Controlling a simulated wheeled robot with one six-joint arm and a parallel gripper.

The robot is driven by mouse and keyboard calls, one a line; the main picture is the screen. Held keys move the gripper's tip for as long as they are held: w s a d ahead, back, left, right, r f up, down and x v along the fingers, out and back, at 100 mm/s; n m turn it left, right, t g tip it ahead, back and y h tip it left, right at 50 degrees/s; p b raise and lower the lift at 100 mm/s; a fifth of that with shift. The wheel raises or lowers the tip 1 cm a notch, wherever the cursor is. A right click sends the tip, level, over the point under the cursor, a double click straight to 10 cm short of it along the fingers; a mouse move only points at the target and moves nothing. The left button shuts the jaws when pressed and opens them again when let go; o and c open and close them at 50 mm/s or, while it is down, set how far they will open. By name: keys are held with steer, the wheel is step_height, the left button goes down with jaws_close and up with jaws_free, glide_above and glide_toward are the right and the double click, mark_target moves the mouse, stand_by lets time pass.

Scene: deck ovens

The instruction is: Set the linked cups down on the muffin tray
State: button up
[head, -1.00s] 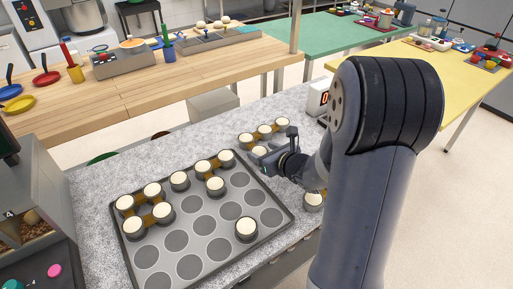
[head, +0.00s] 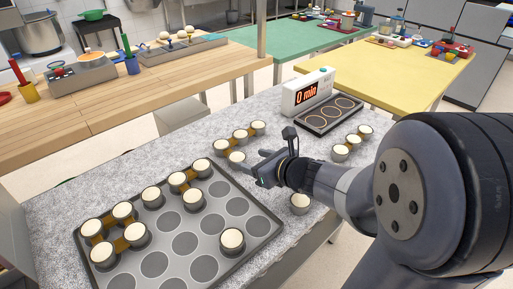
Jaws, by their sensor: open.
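The dark muffin tray (head: 252,198) lies on the speckled counter with several pale-topped cups in its wells. A square of linked cups (head: 113,228) sits at its left, more linked cups (head: 180,182) along its back edge, and a single cup (head: 232,240) near its front. Beyond the tray, linked cups (head: 240,135) stand on the counter, with one cup (head: 237,158) on the near side, close to my gripper. My gripper (head: 257,163) is open beside that group, right of the tray; whether it touches the near cup I cannot tell.
A row of three linked cups (head: 352,143) and a lone cup (head: 300,203) stand right of the tray. A timer reading 0 min (head: 306,94) and a dark plate with rings (head: 330,115) stand at the back. Bare counter (head: 130,170) lies behind the tray.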

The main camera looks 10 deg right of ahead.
mark_target(238, 156)
steer(key=x, duration=0.5)
steer(key=shift+w+a+f+b, duration=0.1)
steer(key=shift+w+b, duration=0.05)
steer(key=shift+b, duration=0.25)
steer(key=shift+f+b+x, duration=0.1)
steer(key=shift+b+x, duration=0.1)
steer(key=shift+x, duration=1.1)
steer(key=shift+f+b+x, duration=0.15)
steer(key=shift+x, duration=1.1)
